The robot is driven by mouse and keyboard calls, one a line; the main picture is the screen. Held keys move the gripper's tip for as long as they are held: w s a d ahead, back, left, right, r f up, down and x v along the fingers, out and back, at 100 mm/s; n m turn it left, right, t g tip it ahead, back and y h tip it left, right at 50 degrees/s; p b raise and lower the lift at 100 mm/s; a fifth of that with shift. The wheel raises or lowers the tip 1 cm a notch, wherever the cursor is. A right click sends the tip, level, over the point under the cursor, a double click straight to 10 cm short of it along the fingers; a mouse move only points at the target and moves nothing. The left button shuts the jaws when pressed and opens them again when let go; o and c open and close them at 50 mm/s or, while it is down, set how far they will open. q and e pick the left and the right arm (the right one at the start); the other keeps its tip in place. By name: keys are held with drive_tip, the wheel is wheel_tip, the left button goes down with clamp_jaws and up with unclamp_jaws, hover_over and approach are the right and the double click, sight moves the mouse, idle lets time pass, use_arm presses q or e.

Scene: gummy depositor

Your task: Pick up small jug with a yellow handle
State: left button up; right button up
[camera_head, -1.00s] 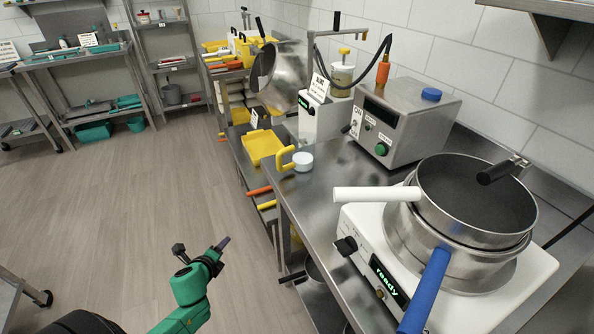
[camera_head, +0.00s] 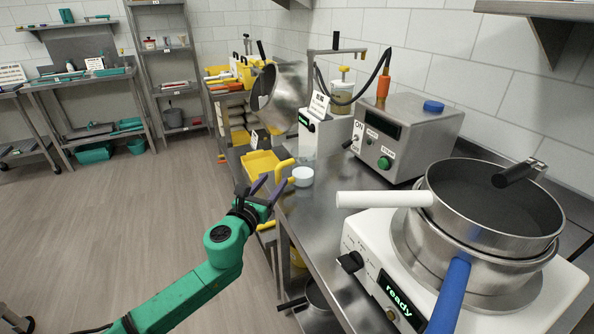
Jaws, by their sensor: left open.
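The small jug (camera_head: 303,177) is a white cup with a thick yellow handle (camera_head: 284,169) that sticks out to its left. It stands upright near the left edge of the steel counter. My left gripper (camera_head: 274,184) has dark purple fingers spread apart, with nothing between them. It is just left of the jug, with its fingers close to the handle. I cannot tell whether they touch. My right gripper is not in view.
A grey control box (camera_head: 408,137) with a green knob stands behind the jug. At right, stacked steel pots (camera_head: 480,240) sit on a white hotplate (camera_head: 362,228), and a white pot handle (camera_head: 384,199) reaches left over the counter. A yellow tray (camera_head: 262,163) lies behind.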

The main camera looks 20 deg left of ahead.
sight(277, 177)
use_arm(q)
drive_tip(key=w, duration=0.5)
drive_tip(key=shift+a+f, duration=0.15)
drive_tip(key=shift+s, duration=0.15)
clamp_jaws()
idle(1.0)
